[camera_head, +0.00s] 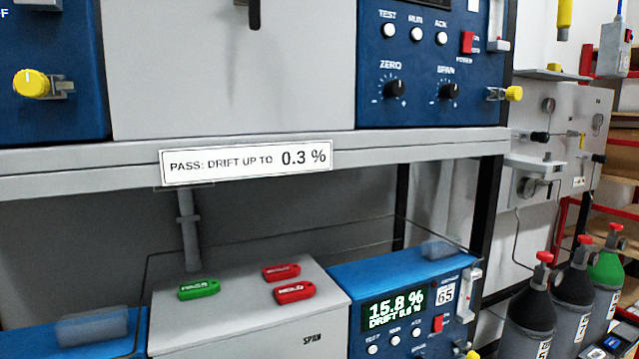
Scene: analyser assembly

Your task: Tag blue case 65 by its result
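Blue case 65 (347,281) sits at the lower middle right, below the shelf. Its display (395,304) reads 15.8 % with a drift line that looks like 0.6 %, though the small digits are blurred. A white label (445,292) beside the display shows 65. A green tag (198,289), seemingly marked PASS, lies on the grey SPAN box (240,318) left of the case. Two red tags, one farther back (281,271) and one nearer (294,292), lie there too; the nearer seems to read HOLD. Neither gripper is in view.
A sign (247,162) on the shelf edge (420,146) reads PASS: DRIFT UP TO 0.3 %. Another blue case (60,340) is cut off at lower left. Gas cylinders (530,315) stand at the right. Thin tubing runs behind the grey box.

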